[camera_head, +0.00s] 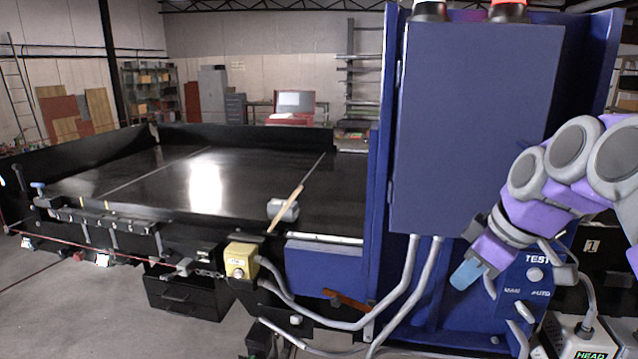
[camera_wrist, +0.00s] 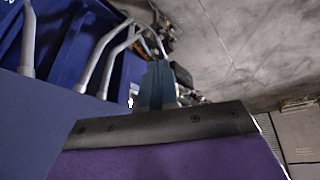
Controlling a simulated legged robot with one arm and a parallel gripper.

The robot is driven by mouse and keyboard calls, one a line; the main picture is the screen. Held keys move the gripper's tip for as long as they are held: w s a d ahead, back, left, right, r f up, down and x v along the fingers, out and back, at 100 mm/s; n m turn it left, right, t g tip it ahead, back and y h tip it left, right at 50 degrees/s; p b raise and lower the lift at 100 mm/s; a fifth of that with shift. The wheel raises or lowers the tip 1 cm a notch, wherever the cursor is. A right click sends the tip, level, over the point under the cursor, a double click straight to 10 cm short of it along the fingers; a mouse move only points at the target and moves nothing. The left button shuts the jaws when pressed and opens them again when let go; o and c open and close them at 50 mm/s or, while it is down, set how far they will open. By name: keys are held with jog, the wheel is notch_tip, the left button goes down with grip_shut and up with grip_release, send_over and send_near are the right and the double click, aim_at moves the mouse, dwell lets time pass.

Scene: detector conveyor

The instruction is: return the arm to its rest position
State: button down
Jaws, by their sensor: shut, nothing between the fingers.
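My arm, purple with grey joints, reaches in from the right in the head view. My gripper (camera_head: 468,272) has blue-grey fingers and points down and left, in front of the blue control panel of the machine. In the wrist view my gripper (camera_wrist: 157,82) is shut and empty, with its fingers together. The blue machine cabinet (camera_head: 470,130) stands behind my arm and also fills the left of the wrist view (camera_wrist: 45,100). My arm hides part of the panel. I cannot tell how far the fingers are from the panel.
The black conveyor bed (camera_head: 130,185) stretches to the left. A yellow box (camera_head: 241,260) sits on its front edge. Grey conduits (camera_head: 400,290) curve below the cabinet. A grey box marked HEAD (camera_head: 580,340) is at lower right. Grey floor (camera_head: 60,310) is open at lower left.

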jog(key=s+a+f+m+g+b, duration=0.1)
jog(key=s+a+f+m+g, duration=0.1)
jog(key=s+a+f, duration=0.55)
jog(key=s+a+f+m+g+h+b, duration=0.1)
jog(key=s+f+m, duration=0.2)
jog(key=s+f, duration=0.6)
jog(key=s+a+f+m+g+h+b, duration=0.2)
jog(key=s+f+m, duration=0.2)
jog(key=s+f, duration=0.6)
jog(key=shift+s+f+g, duration=0.2)
jog(key=shift+s+g, duration=0.1)
jog(key=shift+s, duration=0.5)
